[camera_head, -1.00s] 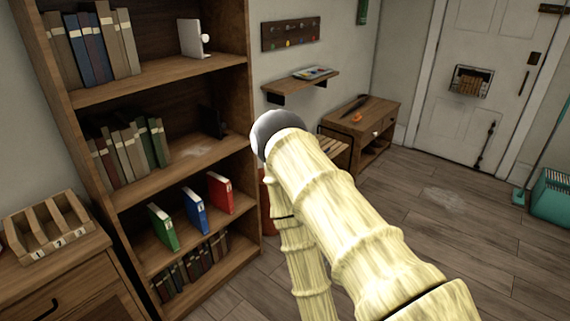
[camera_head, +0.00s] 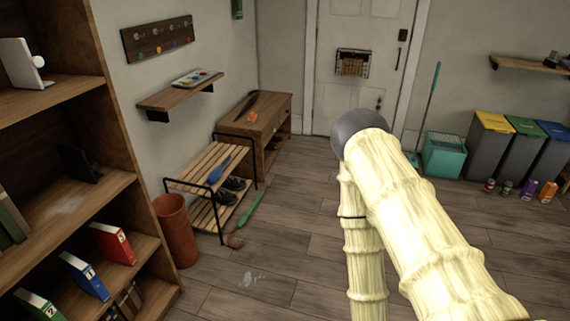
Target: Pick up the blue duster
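A small blue elongated thing (camera_head: 219,169) lies on the top slats of the shoe rack (camera_head: 203,163), left of the middle of the head view. It may be the blue duster, but it is too small to be sure. My arm, in a cream ruffled cover, rises from the lower right and bends at a grey rounded joint. My gripper is not in view, and I cannot tell where it is relative to the blue thing.
Dark shoes (camera_head: 232,184) sit on the rack. A green-handled item (camera_head: 251,209) lies on the floor beside it. A brown bin (camera_head: 177,231) stands between rack and bookcase (camera_head: 128,150). A low wooden cabinet (camera_head: 283,112) is behind. The floor ahead (camera_head: 300,190) is mostly clear.

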